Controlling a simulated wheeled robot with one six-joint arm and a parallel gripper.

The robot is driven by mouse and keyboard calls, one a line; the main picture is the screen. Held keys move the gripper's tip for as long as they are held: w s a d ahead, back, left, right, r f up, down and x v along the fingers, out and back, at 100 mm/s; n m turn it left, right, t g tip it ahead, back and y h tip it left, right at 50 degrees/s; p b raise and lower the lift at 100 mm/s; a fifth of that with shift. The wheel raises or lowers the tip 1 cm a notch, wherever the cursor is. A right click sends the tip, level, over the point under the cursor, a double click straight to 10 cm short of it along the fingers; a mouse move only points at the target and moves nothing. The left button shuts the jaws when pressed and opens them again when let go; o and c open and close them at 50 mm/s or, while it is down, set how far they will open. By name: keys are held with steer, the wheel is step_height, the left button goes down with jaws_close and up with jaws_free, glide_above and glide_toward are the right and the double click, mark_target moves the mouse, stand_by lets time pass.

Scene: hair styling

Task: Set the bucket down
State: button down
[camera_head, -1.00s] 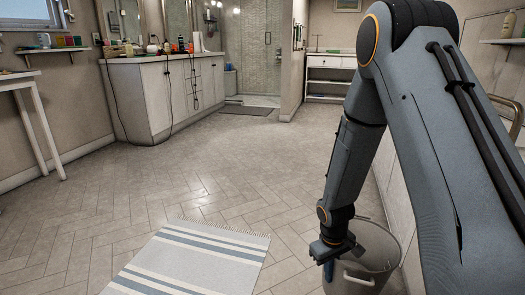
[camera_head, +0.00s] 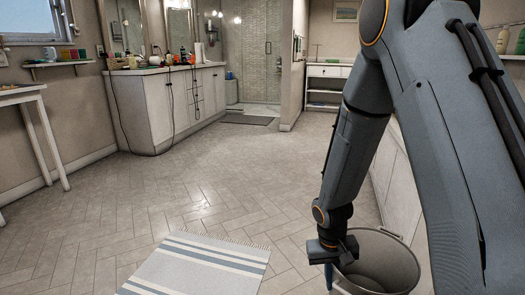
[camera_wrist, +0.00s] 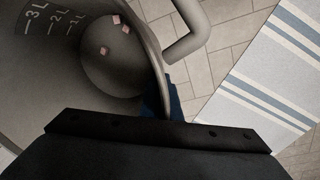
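The grey bucket (camera_head: 400,262) is at the lower right of the head view, its bottom cut off by the picture edge. My gripper (camera_head: 330,268) is at its left side, shut on its rim. In the wrist view I look into the bucket (camera_wrist: 40,75), with volume marks on its inner wall and 3 small pinkish pieces (camera_wrist: 104,50) inside. A curved handle (camera_wrist: 190,30) sticks out from the bucket. I cannot tell whether its base touches the floor.
A striped rug (camera_head: 200,266) lies on the tiled floor left of the bucket. Open floor (camera_head: 190,195) stretches ahead. A white vanity (camera_head: 165,105) stands at the back left, a small table (camera_head: 45,125) at the left, and a white shelf unit (camera_head: 328,85) at the back.

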steer(key=s+r+p, duration=0.4)
steer(key=r+p, duration=0.9)
steer(key=p, duration=0.1)
steer(key=s+r+p, duration=0.5)
steer(key=r+p, duration=0.9)
steer(key=p, duration=0.1)
steer(key=shift+r+p, duration=0.15)
steer(key=shift+p, duration=0.15)
steer(key=shift+a, duration=0.1)
